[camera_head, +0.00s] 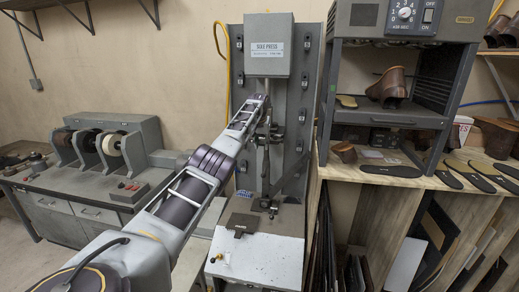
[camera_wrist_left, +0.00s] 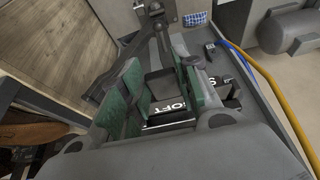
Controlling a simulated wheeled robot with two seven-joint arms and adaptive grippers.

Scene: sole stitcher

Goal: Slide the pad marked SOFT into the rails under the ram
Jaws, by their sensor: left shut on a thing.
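In the left wrist view a dark pad with white SOFT lettering (camera_wrist_left: 167,103) lies between the green-lined fingers of my left gripper (camera_wrist_left: 163,85), which is shut on it. In the head view my left arm reaches to the front of the grey press (camera_head: 268,48), and the left gripper (camera_head: 266,138) points down before its column, below the ram housing. The held pad is too small to make out there. The rails cannot be told apart clearly. My right gripper is out of view.
A second lettered pad (camera_wrist_left: 232,88), partly hidden, lies right of the fingers in the wrist view. A shelf unit (camera_head: 390,112) with shoes stands right; a grinder bench (camera_head: 85,170) stands left.

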